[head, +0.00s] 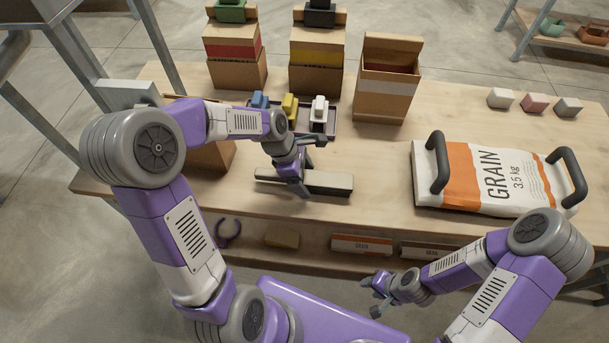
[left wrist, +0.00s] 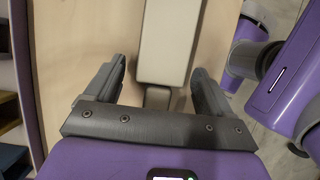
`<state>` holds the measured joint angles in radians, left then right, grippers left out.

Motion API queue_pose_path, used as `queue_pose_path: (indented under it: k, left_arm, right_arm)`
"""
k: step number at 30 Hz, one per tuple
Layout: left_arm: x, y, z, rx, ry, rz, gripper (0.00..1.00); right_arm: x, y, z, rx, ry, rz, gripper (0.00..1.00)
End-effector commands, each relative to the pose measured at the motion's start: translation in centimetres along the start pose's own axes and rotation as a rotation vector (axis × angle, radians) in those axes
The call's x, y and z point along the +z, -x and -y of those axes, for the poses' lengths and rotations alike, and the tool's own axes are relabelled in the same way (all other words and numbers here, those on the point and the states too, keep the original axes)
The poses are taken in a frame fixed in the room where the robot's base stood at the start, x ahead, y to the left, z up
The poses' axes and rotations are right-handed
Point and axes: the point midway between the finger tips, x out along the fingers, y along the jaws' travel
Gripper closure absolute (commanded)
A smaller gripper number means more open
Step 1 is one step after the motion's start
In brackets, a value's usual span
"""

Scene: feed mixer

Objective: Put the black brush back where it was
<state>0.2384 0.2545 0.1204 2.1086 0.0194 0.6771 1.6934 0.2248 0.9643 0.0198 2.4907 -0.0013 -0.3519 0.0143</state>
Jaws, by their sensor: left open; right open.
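A long bar-shaped brush (head: 332,183) with a cream upper face and dark sides lies on the wooden table. Its narrow dark end points left. My left gripper (head: 307,168) is open above its left part. In the left wrist view the cream block (left wrist: 168,45) runs away from between the spread fingers (left wrist: 157,88), with a gap on both sides. Part of the brush is hidden by the hand. My right gripper (head: 375,294) is open and empty in front of the table, away from the brush.
A dark tray (head: 333,128) with blue, yellow and white items stands behind the brush. Cardboard boxes (head: 385,98) line the back. A grain bag (head: 465,170) with black handles lies at right, with three small blocks behind it. Table between brush and bag is clear.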

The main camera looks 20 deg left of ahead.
Motion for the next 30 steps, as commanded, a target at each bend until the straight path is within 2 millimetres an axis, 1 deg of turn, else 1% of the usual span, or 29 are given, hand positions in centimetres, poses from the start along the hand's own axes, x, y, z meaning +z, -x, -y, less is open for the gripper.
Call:
queue_pose_path:
  k: [2,5,8,15,19,21,24,30]
  left_arm:
    - [0.1,0.2,0.0,0.001,0.000,0.000,0.17]
    - [0.1,1.2,-0.1,0.004,0.000,0.000,0.17]
    - [0.2,3.0,-0.1,0.005,0.001,-0.001,0.17]
    - [0.2,8.4,-0.1,0.005,0.002,0.000,0.17]
    - [0.2,10.5,-0.1,0.003,0.000,0.000,0.17]
    - [0.2,11.3,-0.1,0.004,0.000,0.000,0.17]
    - [0.1,12.0,0.0,0.001,0.000,0.000,0.17]
    - [0.1,12.2,0.0,0.000,0.000,0.000,0.17]
  right_arm:
    - [0.0,0.1,0.0,0.000,0.000,0.000,0.57]
    - [0.0,0.5,0.2,0.000,0.000,0.000,0.57]
    - [0.1,1.2,0.4,0.000,0.000,0.000,0.57]
    - [0.1,3.0,1.1,0.000,0.000,0.000,0.57]
    - [0.2,3.6,1.4,0.000,0.000,0.000,0.57]
    - [0.2,3.8,1.4,0.000,0.000,0.000,0.57]
    - [0.2,4.0,1.5,0.000,0.000,0.000,0.57]
    - [0.2,4.0,1.5,0.000,0.000,0.000,0.57]
